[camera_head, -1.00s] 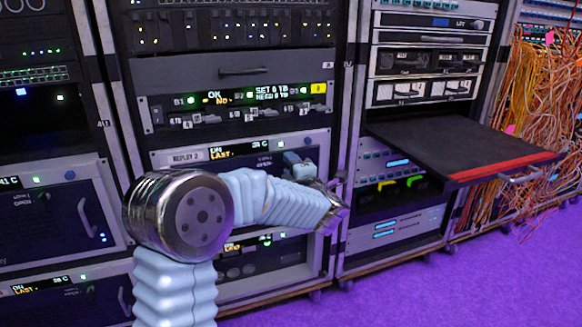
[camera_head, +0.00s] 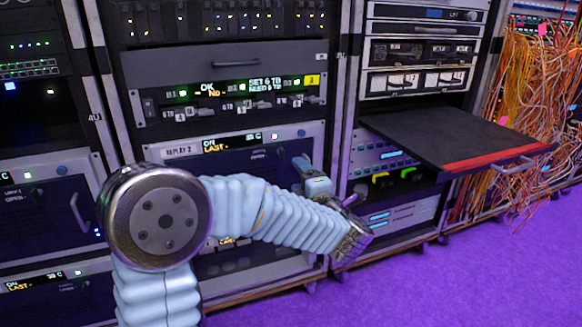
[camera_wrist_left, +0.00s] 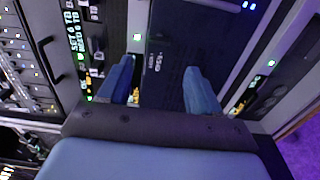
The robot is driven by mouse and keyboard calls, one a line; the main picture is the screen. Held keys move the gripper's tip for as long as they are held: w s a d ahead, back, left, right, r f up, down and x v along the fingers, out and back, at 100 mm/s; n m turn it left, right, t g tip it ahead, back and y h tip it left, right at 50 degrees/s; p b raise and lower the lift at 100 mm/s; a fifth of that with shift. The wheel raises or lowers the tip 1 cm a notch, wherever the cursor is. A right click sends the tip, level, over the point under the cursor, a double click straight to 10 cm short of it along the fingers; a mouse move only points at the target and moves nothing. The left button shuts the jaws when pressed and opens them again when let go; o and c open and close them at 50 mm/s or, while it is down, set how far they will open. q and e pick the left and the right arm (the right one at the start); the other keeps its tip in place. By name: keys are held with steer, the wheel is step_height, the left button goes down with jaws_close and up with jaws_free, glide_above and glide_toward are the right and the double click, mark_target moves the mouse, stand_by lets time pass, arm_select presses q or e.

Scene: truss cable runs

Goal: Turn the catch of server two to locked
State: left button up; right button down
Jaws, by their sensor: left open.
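The server marked REPLAY 2 (camera_head: 180,150) sits in the middle rack, with a lit display that reads ON and LAST. My left arm covers much of its lower front. My left gripper (camera_head: 303,163) is at the right part of this server's front, partly hidden by its own hand. In the left wrist view, its two blue fingers (camera_wrist_left: 160,82) are apart with nothing between them, in front of a dark panel (camera_wrist_left: 205,30) with small white lettering. I cannot make out the catch or its position. My right gripper is not in view.
A black shelf (camera_head: 450,140) with a red front edge juts out from the rack to the right. Orange cables (camera_head: 530,110) hang at the far right. Another server (camera_head: 40,200) with a handle is at left. The purple floor (camera_head: 440,280) is clear.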

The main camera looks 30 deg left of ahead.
arm_select(q)
steer(key=shift+v, duration=1.75)
